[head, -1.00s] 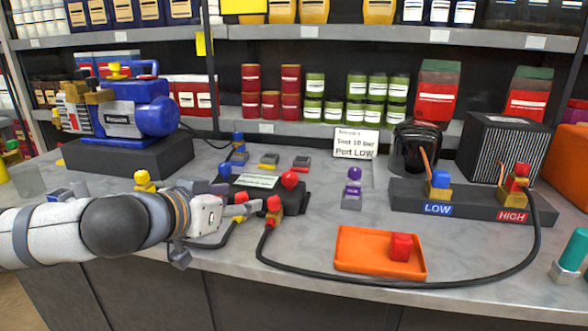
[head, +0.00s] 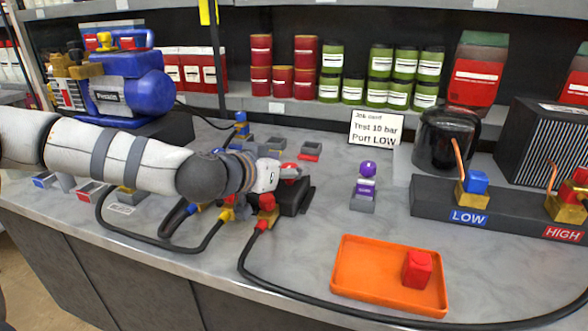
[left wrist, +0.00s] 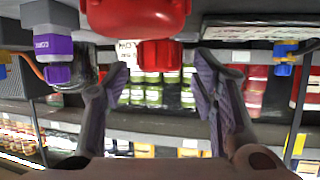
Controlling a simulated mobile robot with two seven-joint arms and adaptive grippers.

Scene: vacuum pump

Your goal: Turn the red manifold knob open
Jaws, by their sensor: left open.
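The red manifold knob (head: 291,168) shows only partly in the head view, at the gripper's tip. In the left wrist view, which is upside down, a large red knob shape (left wrist: 138,18) fills the top centre, with a smaller red part (left wrist: 160,53) below it. My left gripper (left wrist: 162,66) is open, its two fingers apart on either side of that smaller part in the picture. I cannot tell whether they touch it. My right gripper is not in view.
Black hoses (head: 150,249) run along the bench front. A purple-topped fitting (head: 366,186) stands right of the manifold. An orange tray (head: 352,278) holds a red block (head: 417,268). A sign (head: 375,131) reads "Test 10 bar Port LOW". The LOW/HIGH port block (head: 425,205) stands at right.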

